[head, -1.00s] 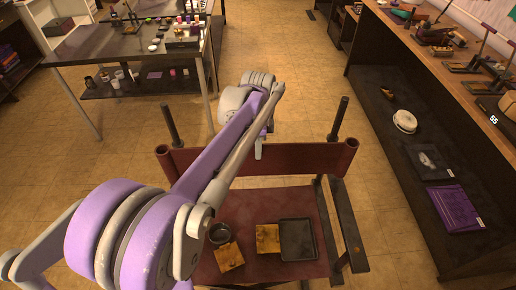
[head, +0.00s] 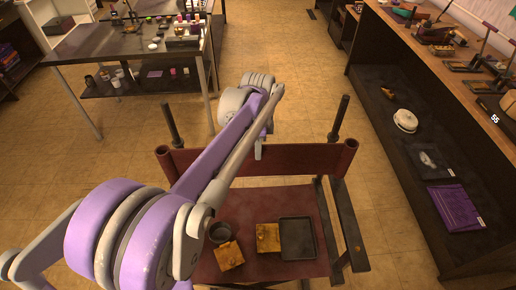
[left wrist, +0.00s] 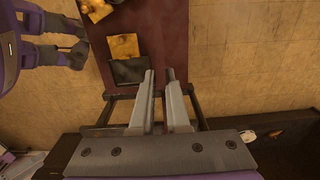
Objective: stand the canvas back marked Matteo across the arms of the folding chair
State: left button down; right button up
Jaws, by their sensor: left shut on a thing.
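The dark red canvas back (head: 306,159) spans the folding chair crosswise above its seat, with a rolled sleeve at each end. No name is readable on it. The folding chair (head: 343,215) has a dark red seat and two dark upright posts, which rise behind the canvas. I cannot tell whether the canvas touches the chair. My left gripper (head: 258,151) is shut on the canvas back near its upper middle, partly hidden by my arm. Its fingers (left wrist: 160,76) are close together in the left wrist view. My right gripper (left wrist: 79,43) shows there with fingers apart, apparently empty.
A work table (head: 110,45) stands at the back left. A long bench with a lower shelf (head: 400,155) runs along the right. Floor around the chair is clear.

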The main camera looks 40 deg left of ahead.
pick_arm(q)
jog(key=shift+f+b, duration=0.55)
jog(key=shift+f, duration=0.6)
jog(key=c, duration=0.8)
grip_release()
jog(key=shift+r, duration=0.1)
pick_arm(e)
jog(key=shift+s+f, duration=0.2)
jog(key=shift+f, duration=0.55)
pick_arm(q)
jog(key=shift+r, duration=0.15)
pick_arm(e)
jog(key=shift+r, duration=0.15)
pick_arm(q)
jog(key=shift+r+p, duration=2.1)
jog(key=shift+r, duration=1.3)
pick_arm(e)
jog(key=r, duration=0.1)
jog(key=w+r, duration=0.1)
jog(key=r, duration=0.1)
jog(key=w+r, duration=0.1)
jog(key=r, duration=0.1)
jog(key=shift+s, duration=0.15)
